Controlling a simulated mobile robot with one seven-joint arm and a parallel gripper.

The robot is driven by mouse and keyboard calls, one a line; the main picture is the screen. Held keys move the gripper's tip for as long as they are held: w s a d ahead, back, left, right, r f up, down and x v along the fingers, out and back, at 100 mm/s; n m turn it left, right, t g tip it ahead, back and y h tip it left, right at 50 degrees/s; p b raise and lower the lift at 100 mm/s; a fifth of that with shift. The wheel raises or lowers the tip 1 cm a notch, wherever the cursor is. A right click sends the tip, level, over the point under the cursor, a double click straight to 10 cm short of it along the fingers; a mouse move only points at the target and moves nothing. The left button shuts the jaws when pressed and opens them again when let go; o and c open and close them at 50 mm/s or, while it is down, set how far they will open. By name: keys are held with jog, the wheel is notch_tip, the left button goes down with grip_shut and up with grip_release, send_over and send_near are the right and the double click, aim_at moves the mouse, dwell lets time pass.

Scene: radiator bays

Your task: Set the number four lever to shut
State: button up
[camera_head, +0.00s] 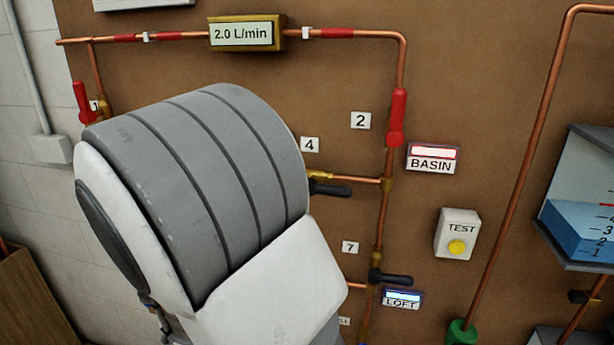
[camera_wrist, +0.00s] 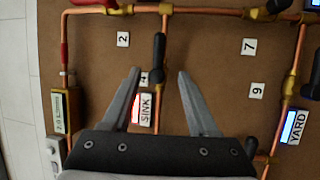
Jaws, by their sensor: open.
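The number four lever has a black handle (camera_head: 330,188) lying roughly along its short copper pipe, just below and right of the white "4" label (camera_head: 310,144). In the wrist view the lever (camera_wrist: 159,52) also lies in line with its pipe. My gripper (camera_wrist: 159,71) is open, its two fingertips on either side of the lever's lower end. I cannot tell if they touch it. The "4" label (camera_wrist: 144,78) is partly hidden by the left finger. In the head view my arm hides the gripper and part of the pipework.
Red lever 2 (camera_head: 397,118) and black lever 7 (camera_head: 390,279) are nearby. A red-lit SINK sign (camera_wrist: 144,108) sits between the fingers. The flow gauge (camera_head: 241,34) reads 2.0 L/min. The BASIN sign (camera_head: 433,158) and TEST box (camera_head: 457,235) stand to the right.

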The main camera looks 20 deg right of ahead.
aim_at(327, 190)
jog(key=x, duration=1.7)
jog(key=shift+d+r, duration=0.15)
grip_shut()
dwell(0.8)
